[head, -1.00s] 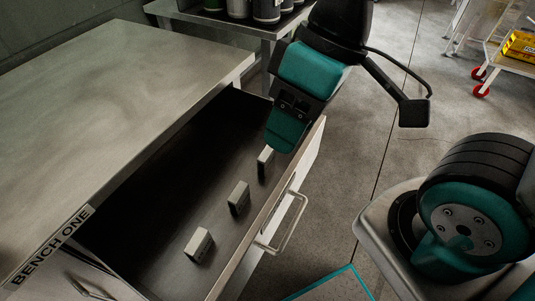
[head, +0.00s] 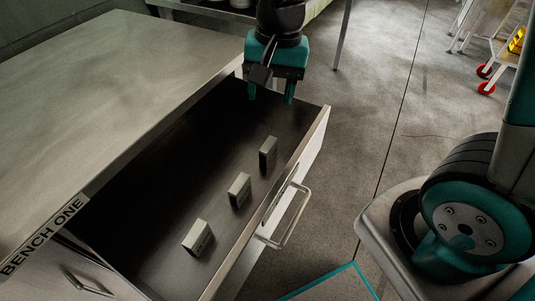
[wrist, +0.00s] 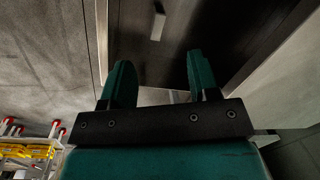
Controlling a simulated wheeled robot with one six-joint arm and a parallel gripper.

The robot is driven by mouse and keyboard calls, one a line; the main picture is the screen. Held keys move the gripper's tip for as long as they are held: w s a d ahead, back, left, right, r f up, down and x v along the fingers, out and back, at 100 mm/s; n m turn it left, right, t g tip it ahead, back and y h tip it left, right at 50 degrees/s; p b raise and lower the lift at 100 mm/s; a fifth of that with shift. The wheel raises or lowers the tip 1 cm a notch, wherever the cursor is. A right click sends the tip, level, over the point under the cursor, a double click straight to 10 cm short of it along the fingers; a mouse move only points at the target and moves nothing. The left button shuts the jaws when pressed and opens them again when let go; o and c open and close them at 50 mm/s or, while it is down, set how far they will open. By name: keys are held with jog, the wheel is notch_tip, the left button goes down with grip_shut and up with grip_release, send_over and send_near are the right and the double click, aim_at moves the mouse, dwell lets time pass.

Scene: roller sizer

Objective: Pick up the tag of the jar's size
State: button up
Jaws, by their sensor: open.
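Three small grey block-like tags stand in a row in the open drawer (head: 165,185): a near tag (head: 197,238), a middle tag (head: 239,190) and a far tag (head: 268,153). The near tag bears dark marks too small to read. My gripper (head: 271,97) is open and empty, pointing down over the drawer's far end, beyond the far tag. In the wrist view the gripper's fingers (wrist: 160,85) are apart, with one tag (wrist: 158,24) ahead of them near the top edge. No jar is clearly identifiable.
The bench top (head: 110,75), labelled BENCH ONE, lies left of the drawer. The drawer's front panel and handle (head: 286,222) are on the right. A second table (head: 225,12) stands at the back. A trolley with red wheels (head: 486,88) is far right.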

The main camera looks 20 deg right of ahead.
aim_at(268, 144)
jog(key=w+f+m+b, duration=0.1)
jog(key=f, duration=0.4)
jog(key=w+d+f+m+h, duration=0.1)
jog(key=w+f+m, duration=0.1)
jog(key=f, duration=0.4)
jog(key=w+d+f+m+b, duration=0.1)
jog(key=f, duration=0.4)
jog(key=shift+w+f+m+b, duration=0.15)
jog(key=shift+w+m+b, duration=0.15)
jog(key=shift+m, duration=0.1)
jog(key=shift+s+a+f+b, duration=0.1)
jog(key=shift+f+b, duration=0.15)
jog(key=shift+f, duration=1.25)
jog(key=shift+a+f+b, duration=0.1)
jog(key=shift+f+b, duration=0.15)
jog(key=shift+f, duration=1.25)
jog(key=shift+c, duration=0.4)
grip_shut()
